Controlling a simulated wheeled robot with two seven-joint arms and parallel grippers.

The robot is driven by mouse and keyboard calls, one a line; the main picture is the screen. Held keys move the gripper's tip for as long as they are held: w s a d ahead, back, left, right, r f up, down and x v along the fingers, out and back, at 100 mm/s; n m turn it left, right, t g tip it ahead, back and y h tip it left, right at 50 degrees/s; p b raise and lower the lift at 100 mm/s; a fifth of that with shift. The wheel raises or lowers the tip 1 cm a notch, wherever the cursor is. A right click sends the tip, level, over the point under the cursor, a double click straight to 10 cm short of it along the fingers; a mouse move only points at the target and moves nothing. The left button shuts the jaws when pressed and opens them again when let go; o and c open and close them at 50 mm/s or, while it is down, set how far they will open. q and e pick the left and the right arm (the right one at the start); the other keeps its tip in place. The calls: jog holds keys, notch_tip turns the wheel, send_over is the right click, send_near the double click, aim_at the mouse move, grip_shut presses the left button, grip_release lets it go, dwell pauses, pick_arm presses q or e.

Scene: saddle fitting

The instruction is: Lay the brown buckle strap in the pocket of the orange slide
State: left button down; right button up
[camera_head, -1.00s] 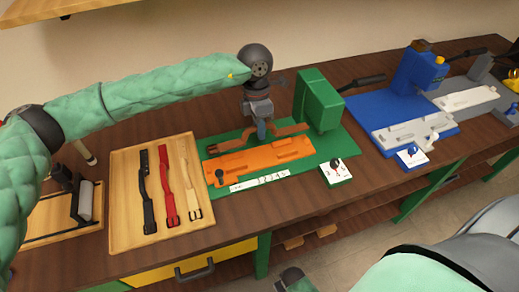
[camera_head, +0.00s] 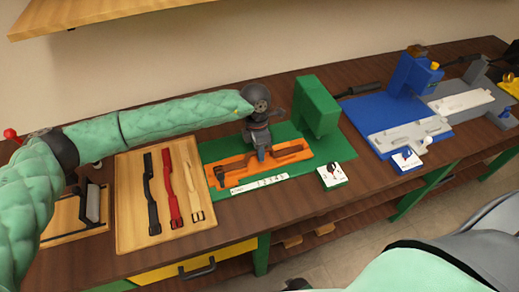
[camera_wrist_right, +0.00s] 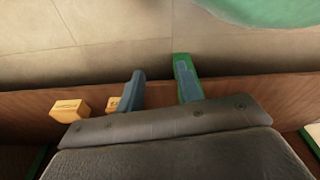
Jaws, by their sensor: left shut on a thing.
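The orange slide (camera_head: 223,180) lies on the green base plate in the middle of the bench. My left gripper (camera_head: 262,156) points down over the middle of the slide and is shut on the brown buckle strap (camera_head: 290,151). The strap runs lengthwise along the slide, and its colour nearly merges with the orange. The fingers hide its middle. I cannot tell whether it rests in the pocket or is just above it. My right gripper (camera_wrist_right: 161,88) has its fingers apart with nothing between them, away from the slide, by the bench's front edge.
A green press block (camera_head: 316,106) stands behind and right of the slide. A wooden tray (camera_head: 127,215) with black, red and cream straps lies to the left. A numbered strip lies before the slide. A blue station (camera_head: 385,108) is further right.

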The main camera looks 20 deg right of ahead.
pick_arm(q)
jog(key=shift+f, duration=0.1)
pick_arm(e)
jog(key=shift+w+a+r, duration=0.1)
jog(key=shift+w+r, duration=0.05)
pick_arm(q)
jog(key=c, duration=1.4)
grip_release()
pick_arm(e)
jog(key=shift+w+r, duration=0.2)
jog(key=shift+r, duration=0.05)
jog(key=shift+s, duration=0.15)
